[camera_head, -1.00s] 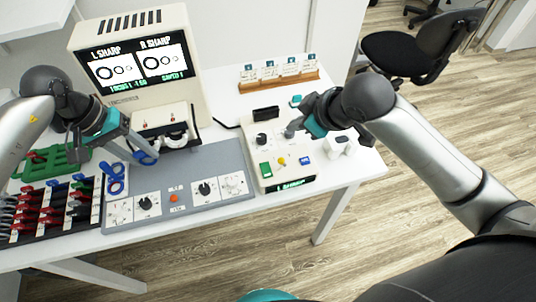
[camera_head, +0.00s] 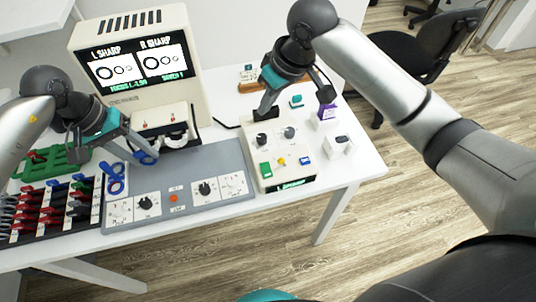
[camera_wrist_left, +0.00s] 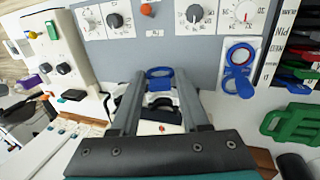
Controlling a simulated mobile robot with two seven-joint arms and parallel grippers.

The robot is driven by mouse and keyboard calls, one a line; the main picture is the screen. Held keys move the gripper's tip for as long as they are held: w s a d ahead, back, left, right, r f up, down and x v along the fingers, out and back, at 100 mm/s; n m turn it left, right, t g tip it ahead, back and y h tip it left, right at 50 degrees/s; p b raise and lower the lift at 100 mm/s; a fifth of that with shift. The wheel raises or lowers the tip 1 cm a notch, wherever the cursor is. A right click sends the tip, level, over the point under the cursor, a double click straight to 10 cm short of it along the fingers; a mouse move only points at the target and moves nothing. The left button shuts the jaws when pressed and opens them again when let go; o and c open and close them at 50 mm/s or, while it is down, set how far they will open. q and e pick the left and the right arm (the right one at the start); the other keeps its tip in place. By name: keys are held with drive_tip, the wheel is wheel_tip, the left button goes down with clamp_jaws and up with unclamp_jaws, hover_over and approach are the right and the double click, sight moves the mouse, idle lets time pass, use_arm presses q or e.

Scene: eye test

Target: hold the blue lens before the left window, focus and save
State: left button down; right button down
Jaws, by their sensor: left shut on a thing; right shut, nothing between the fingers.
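My left gripper (camera_head: 142,149) is shut on the blue lens (camera_head: 148,159), a blue ring held in front of the lower left part of the beige viewer (camera_head: 205,92). The lens also shows beyond the fingertips in the left wrist view (camera_wrist_left: 160,71). The left window is largely hidden behind the gripper; I cannot tell how well the lens lines up. The screen (camera_head: 138,64) reads L SHARP and R SHARP, above a small focus and saved line. My right gripper (camera_head: 265,113) is shut and empty at the back of the white control box (camera_head: 259,153), by its black part; contact is unclear.
The box has two dark knobs and green, yellow and blue buttons. A rack of red, blue and black pieces (camera_head: 52,208) and a green holder (camera_head: 60,158) are left. A purple item (camera_head: 326,112) stands right.

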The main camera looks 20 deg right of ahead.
wheel_tip(320, 180, up, 12)
drive_tip(key=w+m+g+h, duration=0.2)
drive_tip(key=m+g, duration=0.1)
drive_tip(key=shift+a+r+m+h, duration=0.2)
drive_tip(key=shift+a+m+h, duration=0.1)
drive_tip(key=shift+a+h, duration=0.1)
use_arm(q)
drive_tip(key=shift+s+r, duration=0.1)
use_arm(e)
drive_tip(key=shift+r, duration=0.1)
idle(0.3)
